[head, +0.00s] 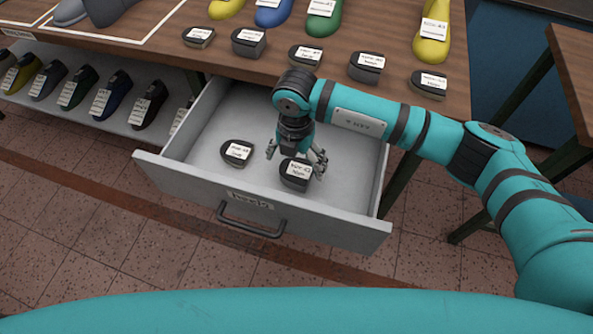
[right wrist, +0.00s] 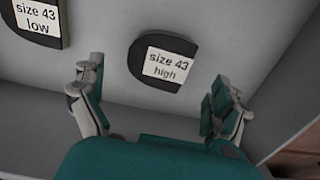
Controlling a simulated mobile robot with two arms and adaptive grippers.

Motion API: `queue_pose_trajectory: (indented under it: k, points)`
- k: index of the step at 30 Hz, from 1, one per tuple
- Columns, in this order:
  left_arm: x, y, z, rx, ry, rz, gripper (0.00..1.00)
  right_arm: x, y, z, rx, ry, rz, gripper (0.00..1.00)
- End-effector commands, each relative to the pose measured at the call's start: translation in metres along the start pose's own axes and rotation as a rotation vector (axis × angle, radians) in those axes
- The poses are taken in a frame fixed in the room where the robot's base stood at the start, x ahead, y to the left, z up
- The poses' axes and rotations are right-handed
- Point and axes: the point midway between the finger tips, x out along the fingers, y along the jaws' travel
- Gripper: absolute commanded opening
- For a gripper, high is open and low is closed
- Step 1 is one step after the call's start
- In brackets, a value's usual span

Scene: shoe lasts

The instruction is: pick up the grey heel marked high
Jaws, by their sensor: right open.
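The grey heel marked high (head: 296,181) lies in the open drawer, with its dark top and white label facing up. In the right wrist view its label reads "size 43 high" (right wrist: 165,66). My right gripper (head: 296,160) is open above it, with one finger to each side. In the right wrist view the heel lies ahead, between the two spread fingers (right wrist: 158,82), apart from both. A second heel marked low (head: 236,154) lies to its left in the drawer, and its label reads "size 43 low" (right wrist: 36,18). My left gripper is not in view.
The drawer (head: 262,216) has raised walls and a front handle (head: 250,226). Several labelled heels and coloured lasts stand on the wooden table (head: 290,28) above it. A shelf of lasts (head: 100,90) is at the left. The drawer floor is otherwise mostly clear.

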Motion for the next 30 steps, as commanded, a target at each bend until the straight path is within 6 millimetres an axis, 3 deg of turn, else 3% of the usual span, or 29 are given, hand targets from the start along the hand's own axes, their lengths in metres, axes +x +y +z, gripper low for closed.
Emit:
queue_pose_trajectory:
  k: [9,17,30]
  points:
    - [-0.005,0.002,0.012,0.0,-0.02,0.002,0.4,0.042,0.003,0.004,0.0,0.002,-0.002,1.0]
    - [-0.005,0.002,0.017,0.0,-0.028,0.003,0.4,0.045,0.003,0.004,-0.001,0.0,0.0,1.0]
    - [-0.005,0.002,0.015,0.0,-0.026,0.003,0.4,0.044,0.003,0.004,0.0,0.001,-0.001,0.44]
